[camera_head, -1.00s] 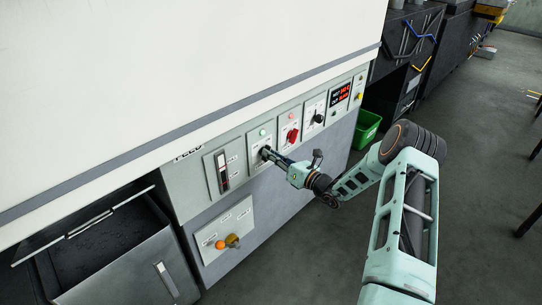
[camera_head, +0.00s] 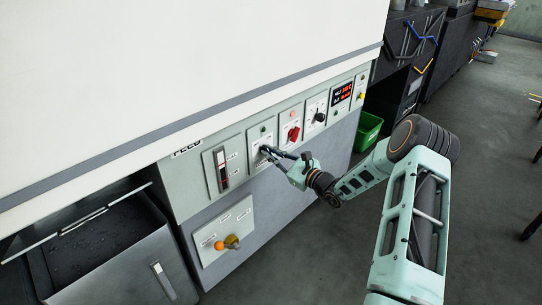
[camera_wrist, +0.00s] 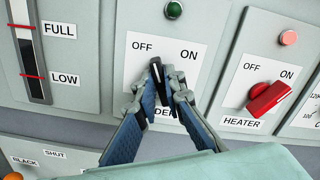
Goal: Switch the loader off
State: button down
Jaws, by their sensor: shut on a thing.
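The loader switch is a black knob (camera_wrist: 155,66) on a white plate with OFF at left and ON at right. The label below is mostly hidden by my fingers, with only its last letters showing. My gripper (camera_wrist: 164,80) is shut on the knob, whose visible end points up, close to the OFF mark. The lamp (camera_wrist: 173,9) above the plate is dark green and looks unlit. In the head view my gripper (camera_head: 267,153) reaches the loader plate (camera_head: 254,144) from the right, and the knob is too small to make out.
Right of the loader is the heater's red knob (camera_wrist: 268,97), turned toward ON, under a red lamp (camera_wrist: 289,38). A level gauge (camera_wrist: 30,60) is at left. Below are orange and yellow-brown knobs (camera_head: 231,241). An open drawer (camera_head: 120,262) juts out lower left.

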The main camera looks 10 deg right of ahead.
jog(key=shift+n, duration=0.6)
jog(key=c, duration=2)
grip_release()
jog(key=shift+s+d, duration=0.1)
jog(key=shift+s, duration=0.05)
jog(key=v, duration=1.1)
jog(key=shift+s+d, duration=0.2)
jog(key=shift+s, duration=0.15)
